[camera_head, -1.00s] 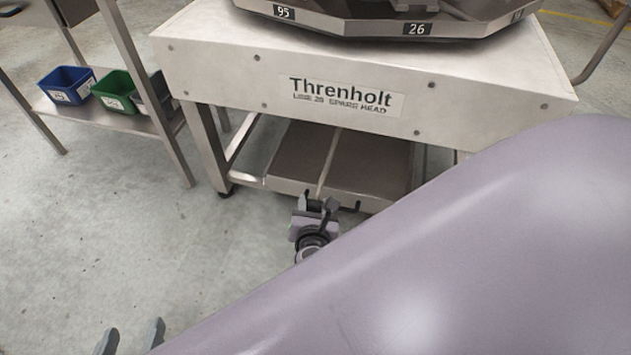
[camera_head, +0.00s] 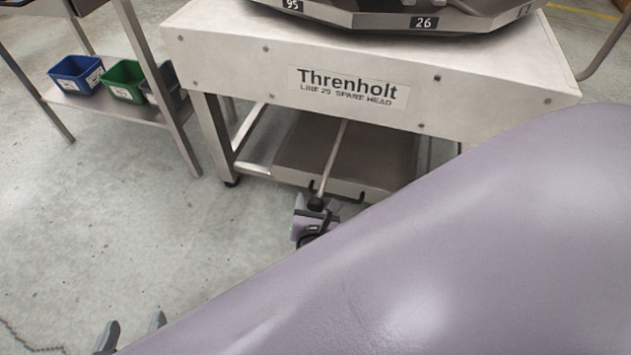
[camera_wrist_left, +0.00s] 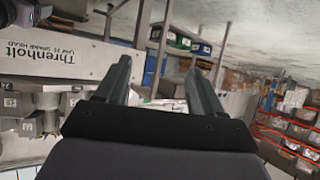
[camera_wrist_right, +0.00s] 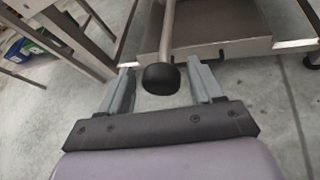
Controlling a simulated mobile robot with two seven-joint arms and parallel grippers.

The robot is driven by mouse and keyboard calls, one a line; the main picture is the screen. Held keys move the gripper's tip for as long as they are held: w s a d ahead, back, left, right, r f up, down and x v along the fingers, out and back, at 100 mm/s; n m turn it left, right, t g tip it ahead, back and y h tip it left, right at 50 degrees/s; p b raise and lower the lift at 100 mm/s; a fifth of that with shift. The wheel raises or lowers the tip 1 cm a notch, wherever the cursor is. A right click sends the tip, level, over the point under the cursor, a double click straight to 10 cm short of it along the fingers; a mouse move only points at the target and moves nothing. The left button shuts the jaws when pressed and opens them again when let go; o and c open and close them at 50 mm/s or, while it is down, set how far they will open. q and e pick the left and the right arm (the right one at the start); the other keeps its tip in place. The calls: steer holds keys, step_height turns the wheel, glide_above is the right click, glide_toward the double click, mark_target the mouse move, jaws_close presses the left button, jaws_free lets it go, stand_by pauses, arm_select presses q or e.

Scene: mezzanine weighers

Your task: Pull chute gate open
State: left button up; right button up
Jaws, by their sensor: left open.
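A pale rod (camera_head: 332,155) ends in a black round knob (camera_head: 316,203) in front of the white Threnholt frame; in the right wrist view the rod (camera_wrist_right: 167,28) and the knob (camera_wrist_right: 160,78) show closely. My right gripper (camera_wrist_right: 160,70) is open, with one finger on each side of the knob and a small gap at each side. In the head view my right gripper (camera_head: 317,206) is partly hidden by my arm. I cannot tell which part is the chute gate. My left gripper (camera_head: 132,330) is open and empty at the lower left.
A grey tray (camera_head: 290,170) with a black bar handle (camera_head: 355,199) sits low under the white frame (camera_head: 230,50). A rack at left holds a blue bin (camera_head: 76,75) and a green bin (camera_head: 123,82). Bare floor (camera_head: 130,220) lies left of my right gripper.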

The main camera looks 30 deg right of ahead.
steer(key=shift+r, duration=0.25)
step_height(320, 180, up, 2)
steer(key=shift+r+p, duration=0.25)
steer(key=shift+p, duration=0.6)
step_height(320, 180, up, 12)
steer(key=p, duration=0.6)
step_height(320, 180, up, 5)
steer(key=p, duration=0.2)
glide_above(316, 202)
arm_select(q)
steer(key=shift+n+g+y, duration=0.7)
steer(key=shift+y, duration=0.1)
steer(key=a, duration=0.1)
steer(key=s+a, duration=0.1)
steer(key=a, duration=0.1)
steer(key=s+a, duration=0.1)
steer(key=shift+s+a+r+b, duration=0.1)
steer(key=shift+s+a+b, duration=0.15)
steer(key=shift+a+b, duration=0.05)
arm_select(e)
steer(key=shift+a, duration=0.1)
